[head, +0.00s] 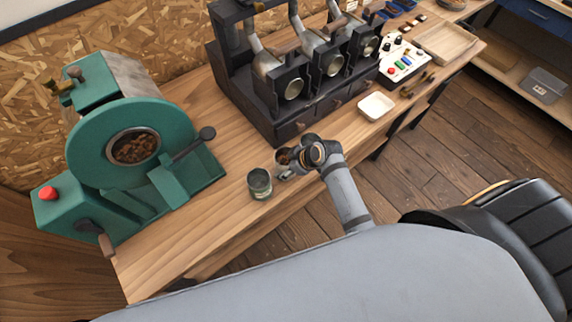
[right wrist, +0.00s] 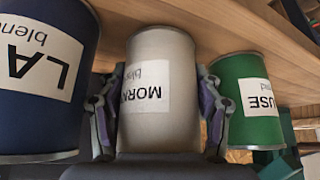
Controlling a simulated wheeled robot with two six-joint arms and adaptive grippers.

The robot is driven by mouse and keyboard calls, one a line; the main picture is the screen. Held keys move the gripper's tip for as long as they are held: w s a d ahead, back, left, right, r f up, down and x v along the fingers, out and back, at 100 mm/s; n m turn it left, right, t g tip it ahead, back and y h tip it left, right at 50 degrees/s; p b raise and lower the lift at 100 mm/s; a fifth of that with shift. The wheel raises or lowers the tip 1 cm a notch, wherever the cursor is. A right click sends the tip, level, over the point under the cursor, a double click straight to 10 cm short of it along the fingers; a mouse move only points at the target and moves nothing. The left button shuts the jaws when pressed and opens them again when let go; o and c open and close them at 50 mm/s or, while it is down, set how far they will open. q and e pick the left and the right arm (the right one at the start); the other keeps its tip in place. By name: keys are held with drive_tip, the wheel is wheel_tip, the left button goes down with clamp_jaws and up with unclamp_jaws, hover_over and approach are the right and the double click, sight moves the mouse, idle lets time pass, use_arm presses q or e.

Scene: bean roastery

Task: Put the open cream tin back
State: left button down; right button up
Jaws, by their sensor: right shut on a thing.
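The cream tin (right wrist: 160,85) has a white label with partly readable dark lettering. It stands in the middle of the right wrist view, where the picture is upside down. My right gripper (right wrist: 160,112) is shut on it, one finger on each side. In the head view my right gripper (head: 297,160) is over the front of the bench, and brown beans show in the tin's open top (head: 283,156). I cannot tell whether its base touches the wood. My left gripper is not in view.
A blue tin (right wrist: 40,80) stands on the other side. Behind are a green drum roaster (head: 125,150) and a black three-barrel roaster (head: 290,100). A white dish (head: 376,106) lies right.

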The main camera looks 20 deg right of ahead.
drive_tip(key=o, duration=1.1)
drive_tip(key=shift+f, duration=0.1)
drive_tip(key=shift+o, duration=0.2)
drive_tip(key=shift+r, duration=0.25)
drive_tip(key=v, duration=1.1)
drive_tip(key=shift+d+r, duration=0.15)
drive_tip(key=shift+r, duration=0.2)
drive_tip(key=shift+s, duration=0.2)
